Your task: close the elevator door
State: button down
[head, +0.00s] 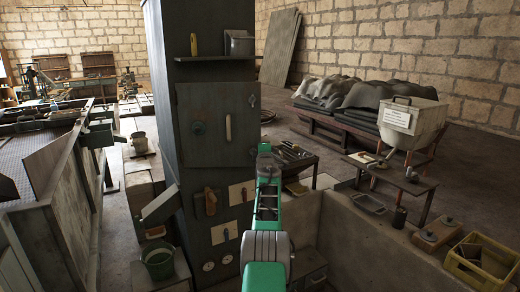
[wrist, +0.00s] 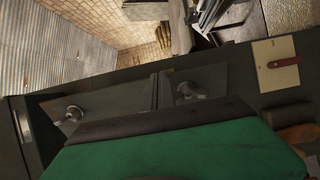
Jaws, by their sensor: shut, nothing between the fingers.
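The elevator is a tall dark grey column (head: 160,70) in the middle of the head view. My gripper (head: 266,160) is shut and empty, just right of and below the door in the picture. In the wrist view, my gripper (wrist: 156,88) faces dark metal; contact is unclear. My own green arm hides part of the column's right side.
A shelf (head: 213,57) juts out above the door. Below it are a wooden handle (head: 210,201) and a cream plate (head: 242,192). A green bucket (head: 158,262) stands at lower left. A low wall (head: 365,250) and a table (head: 400,178) are at right.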

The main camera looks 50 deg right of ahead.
jog(key=shift+s+d, duration=0.15)
jog(key=shift+d, duration=0.1)
jog(key=shift+a, duration=0.1)
